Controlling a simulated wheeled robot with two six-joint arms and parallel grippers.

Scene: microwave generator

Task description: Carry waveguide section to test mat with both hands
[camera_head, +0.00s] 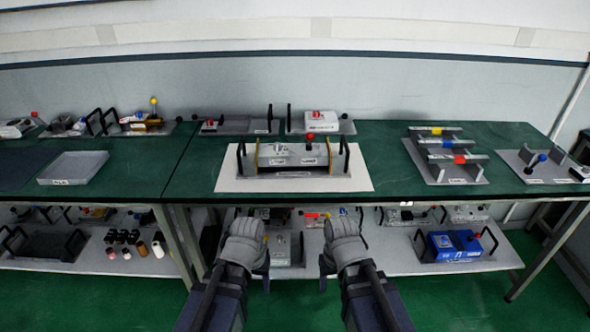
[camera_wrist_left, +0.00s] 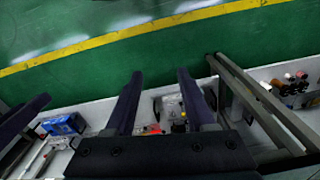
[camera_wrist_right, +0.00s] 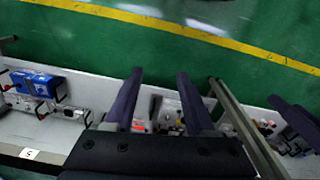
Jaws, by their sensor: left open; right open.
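A grey tray (camera_head: 292,184) with a black upright handle at each end rests on the white mat (camera_head: 226,182) on the green table. It holds a long grey piece with yellowish end plates, which looks like the waveguide section (camera_head: 292,161). My left gripper (camera_head: 243,262) and right gripper (camera_head: 347,262) are in front of the table edge, below and apart from the tray. Both are open and empty. The open fingers also show in the left wrist view (camera_wrist_left: 160,76) and the right wrist view (camera_wrist_right: 159,76), over the floor and lower shelf.
Trays with small parts stand along the back. A rack with coloured bars (camera_head: 446,158) is at the right. The lower shelf (camera_head: 400,262) holds a blue box (camera_head: 454,245) and other trays. Green table lies bare beside the mat.

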